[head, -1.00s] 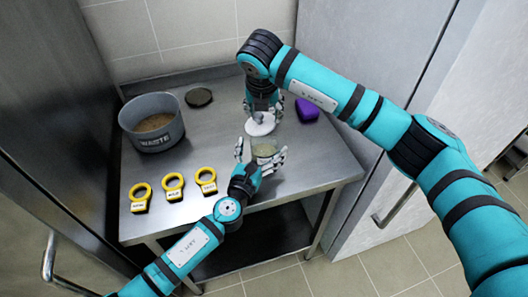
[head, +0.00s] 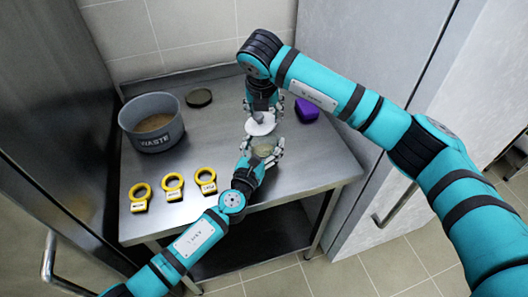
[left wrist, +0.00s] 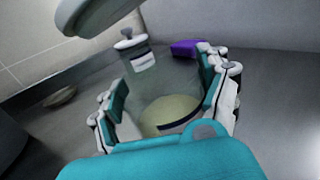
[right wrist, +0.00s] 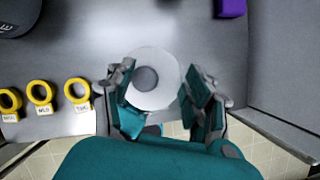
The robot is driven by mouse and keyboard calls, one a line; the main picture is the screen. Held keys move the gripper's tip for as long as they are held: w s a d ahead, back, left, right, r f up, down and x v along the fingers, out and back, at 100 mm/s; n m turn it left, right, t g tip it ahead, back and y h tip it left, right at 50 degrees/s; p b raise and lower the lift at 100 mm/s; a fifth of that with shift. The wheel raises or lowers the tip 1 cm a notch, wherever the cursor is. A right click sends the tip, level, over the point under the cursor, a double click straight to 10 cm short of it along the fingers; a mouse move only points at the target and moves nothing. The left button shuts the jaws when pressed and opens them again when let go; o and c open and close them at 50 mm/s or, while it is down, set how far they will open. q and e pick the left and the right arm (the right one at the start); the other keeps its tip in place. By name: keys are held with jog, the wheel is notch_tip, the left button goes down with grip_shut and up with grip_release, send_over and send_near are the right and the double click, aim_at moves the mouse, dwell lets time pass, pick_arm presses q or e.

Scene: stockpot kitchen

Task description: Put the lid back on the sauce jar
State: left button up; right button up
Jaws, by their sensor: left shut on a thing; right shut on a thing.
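The sauce jar (head: 263,150) is clear, with yellowish sauce inside. My left gripper (head: 260,157) is shut around its sides; the left wrist view shows the jar (left wrist: 170,108) between the fingers. The white lid (head: 261,124), a disc with a grey knob, is in my right gripper (head: 264,108), which is shut on it. The lid (right wrist: 150,80) shows between the fingers in the right wrist view, which hides the jar. In the left wrist view the lid (left wrist: 95,14) is above the jar's left side, apart from it.
A grey WASTE pot (head: 152,125) stands at the table's left, with a dark disc (head: 199,97) behind it. Several yellow ring tags (head: 173,184) lie at the front left. A purple block (head: 307,109) is right of my right gripper. The table's front right is clear.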

aim_at(264, 122)
pick_arm(q)
jog(key=c, duration=0.5)
pick_arm(e)
jog(key=d+f+y, duration=0.1)
jog(key=f+y, duration=0.1)
jog(key=f, duration=0.1)
jog(key=shift+s+d+t, duration=0.1)
jog(key=shift+d+t, duration=0.25)
jog(key=shift+t, duration=0.05)
pick_arm(q)
jog(key=shift+d, duration=0.1)
pick_arm(e)
jog(key=shift+d+f+y, duration=0.2)
jog(key=shift+d+y, duration=0.05)
jog(key=shift+y, duration=0.15)
jog(key=shift+a, duration=0.2)
grip_shut()
jog(key=shift+a+h, duration=0.3)
jog(key=shift+h, duration=0.1)
pick_arm(q)
jog(key=shift+a, duration=0.2)
pick_arm(e)
jog(key=shift+a+f+n+g+h, duration=0.35)
jog(key=shift+a+h, duration=0.3)
jog(key=shift+h, duration=0.15)
pick_arm(q)
jog(key=shift+d, duration=0.1)
pick_arm(e)
jog(key=shift+d, duration=0.1)
